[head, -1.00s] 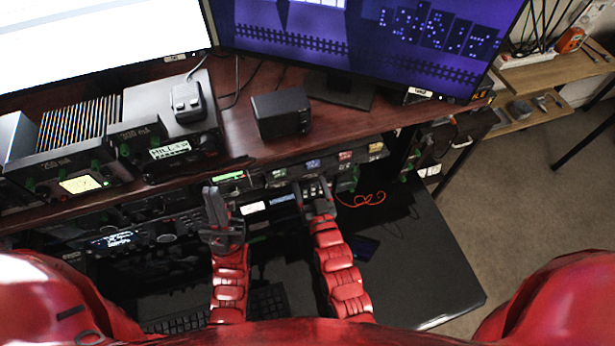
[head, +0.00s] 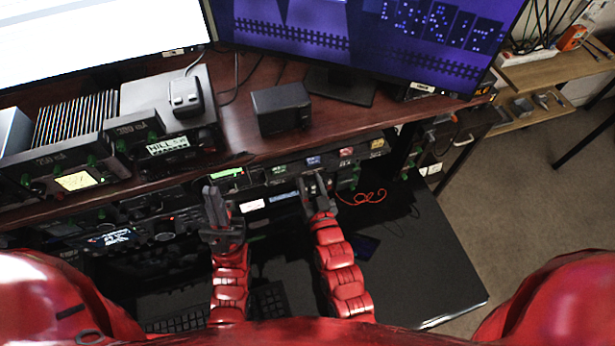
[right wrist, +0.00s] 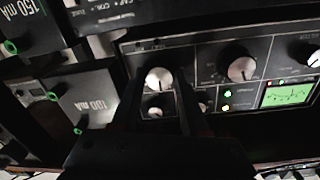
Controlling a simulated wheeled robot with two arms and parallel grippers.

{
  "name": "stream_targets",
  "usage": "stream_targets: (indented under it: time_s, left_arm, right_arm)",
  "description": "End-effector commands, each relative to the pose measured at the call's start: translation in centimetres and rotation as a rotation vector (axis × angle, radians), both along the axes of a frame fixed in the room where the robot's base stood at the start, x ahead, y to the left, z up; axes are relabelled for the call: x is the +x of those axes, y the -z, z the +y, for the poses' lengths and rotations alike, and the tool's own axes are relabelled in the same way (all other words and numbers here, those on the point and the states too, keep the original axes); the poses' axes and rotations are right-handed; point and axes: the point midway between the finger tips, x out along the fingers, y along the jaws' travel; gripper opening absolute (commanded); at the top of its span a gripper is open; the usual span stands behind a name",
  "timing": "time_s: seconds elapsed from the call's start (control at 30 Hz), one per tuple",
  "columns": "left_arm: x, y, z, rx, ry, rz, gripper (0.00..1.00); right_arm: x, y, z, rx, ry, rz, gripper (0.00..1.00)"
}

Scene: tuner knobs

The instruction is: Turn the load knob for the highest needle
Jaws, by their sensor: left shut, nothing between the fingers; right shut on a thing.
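In the right wrist view a dark tuner front panel (right wrist: 210,52) carries several round knobs. My right gripper (right wrist: 160,98) reaches to its left part, with one finger on each side of a small pale knob (right wrist: 158,79), and is shut on it. The lettering by this knob is too small to read. A large knob (right wrist: 240,68) sits to its right. A green lit meter (right wrist: 287,95) is further right; its needles are too small to read. In the head view my right gripper (head: 318,184) is at the equipment under the shelf. My left gripper (head: 215,196) is shut and empty beside it.
Boxes marked 150 mA (right wrist: 32,28) and 100 mA (right wrist: 84,102), with green knobs, stand left of the panel. In the head view a wooden shelf (head: 225,135) with equipment overhangs my grippers. A dark desk surface (head: 420,260) lies clear at the right.

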Motion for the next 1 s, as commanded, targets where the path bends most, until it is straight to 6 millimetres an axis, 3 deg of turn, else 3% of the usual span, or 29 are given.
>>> stream_targets:
  time_s: [0.2,0.5,1.0]
  left_arm:
    - [0.0,2.7,0.0,0.0,0.0,0.0,0.0]
    - [0.0,5.0,0.0,0.0,0.0,0.0,0.0]
    - [0.0,5.9,0.0,0.0,0.0,0.0,0.0]
  right_arm:
    - [-0.1,0.6,0.0,0.139,0.0,0.045,0.0]
    - [0.0,0.4,0.0,0.317,0.001,0.102,0.0]
    - [0.0,0.1,0.0,0.415,0.0,0.136,0.0]
